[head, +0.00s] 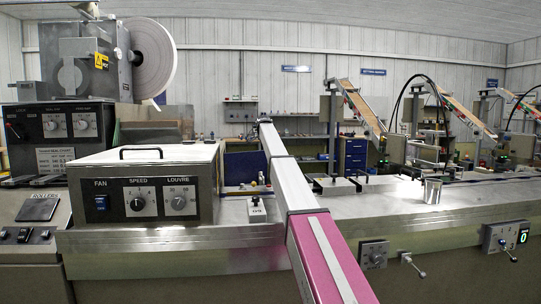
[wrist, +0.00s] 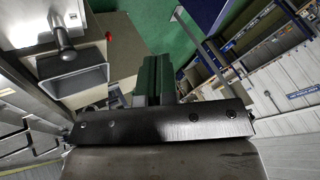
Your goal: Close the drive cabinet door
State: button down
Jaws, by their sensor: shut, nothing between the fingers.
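I cannot make out the drive cabinet door for certain in either view. In the wrist view my gripper (wrist: 155,68) points away from the camera over a green floor (wrist: 158,22). Its two dark fingers are together with nothing between them. They stand beyond a black crossbar that hides what lies below. A tan panel (wrist: 122,40) with a small red part shows left of the fingers. I cannot tell whether it belongs to the cabinet. My gripper is not identifiable in the head view.
A control box (head: 148,186) marked FAN, SPEED and LOUVRE stands on the machine counter (head: 165,240).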

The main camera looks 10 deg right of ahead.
jog(key=w+f, duration=0.8)
jog(key=w, duration=0.1)
jog(key=shift+w+d, duration=0.2)
jog(key=shift+d, duration=0.05)
